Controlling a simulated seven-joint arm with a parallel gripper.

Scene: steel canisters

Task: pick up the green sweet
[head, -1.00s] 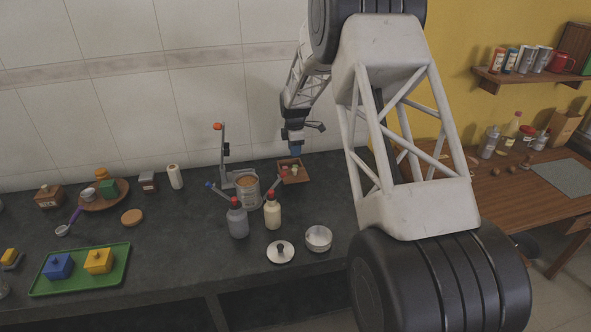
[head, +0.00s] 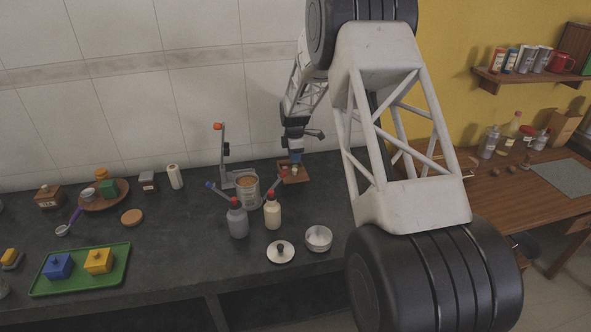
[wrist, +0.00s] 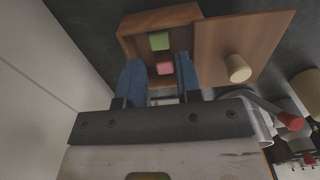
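The green sweet (wrist: 159,41) is a small green block lying inside a brown wooden box (wrist: 128,22). A pink sweet (wrist: 165,68) lies in the same box, nearer my gripper. My gripper (wrist: 158,60) has its two blue fingers apart, with nothing held between them. In the wrist view the fingertips reach over the box's near part, and the green sweet shows just beyond them. In the head view my gripper (head: 295,157) points down over the box (head: 304,177), and the sweets are too small to make out there.
A brown wooden panel (wrist: 220,35) with a cream knob (wrist: 237,68) adjoins the box in the wrist view. A steel canister (head: 247,191) with levers stands left of the box. Two red-capped bottles (head: 237,222) (head: 272,214) stand in front. The tiled wall is close behind.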

